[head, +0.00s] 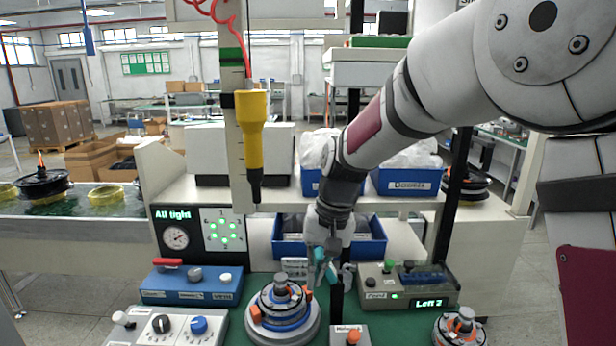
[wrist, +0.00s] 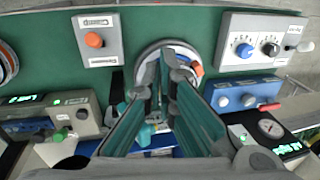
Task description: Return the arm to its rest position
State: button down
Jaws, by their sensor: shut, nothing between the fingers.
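My arm reaches in from the upper right in the head view. My gripper (head: 322,270) points down over the green bench, just behind and to the right of the hub motor assembly (head: 283,308), and looks apart from it. In the wrist view my gripper (wrist: 165,62) has its teal fingers together with nothing held. The assembly's round grey base (wrist: 148,52) shows behind the fingers there, and they hide most of it. The assembly has blue and orange parts and a grey knob on top.
A yellow screwdriver (head: 252,135) hangs left of my arm. Blue bins (head: 375,240) stand on the shelf behind my gripper. A panel reading "All tight" (head: 190,235), a "Left 2" box (head: 405,288), a blue button box (head: 190,287) and a second motor (head: 460,328) surround the work area.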

jog(key=s+d+r+t, duration=0.3)
jog(key=s+d+r, duration=0.6)
jog(key=r, duration=0.1)
jog(key=s+d+t+h, duration=0.1)
jog(key=s+d, duration=0.3)
jog(key=s, duration=0.3)
jog(key=s+d+r+t+h, duration=0.1)
jog(key=s+d, duration=0.3)
jog(key=s, duration=0.4)
jog(key=shift+d+r, duration=0.25)
